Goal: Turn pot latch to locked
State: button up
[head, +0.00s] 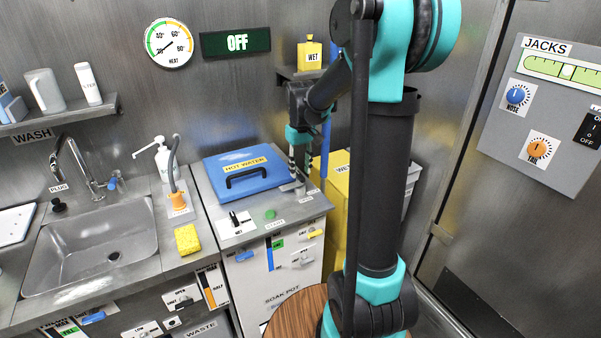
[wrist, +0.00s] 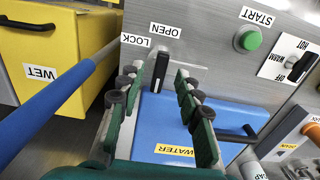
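The pot latch (wrist: 161,70) is a black lever on a pale plate, on the grey counter beside the pot's blue lid (head: 228,180). In the wrist view its far end points toward the OPEN label (wrist: 165,30); the LOCK label (wrist: 135,40) is to the left. My gripper (wrist: 157,76) is open, with one green finger on each side of the lever in the picture. Whether either finger touches it, I cannot tell. In the head view my gripper (head: 299,162) points down at the pot's right edge, and the latch is hard to make out there.
A yellow WET bin (wrist: 50,50) and a blue pole (wrist: 60,100) stand close beside the latch. The green START button (wrist: 247,39) and black heat switch (wrist: 301,68) are on the same counter. The lid's black handle (head: 246,176) stands up. A sink (head: 95,255) is at left.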

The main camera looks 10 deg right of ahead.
jog(key=shift+f, duration=0.9)
grip_shut()
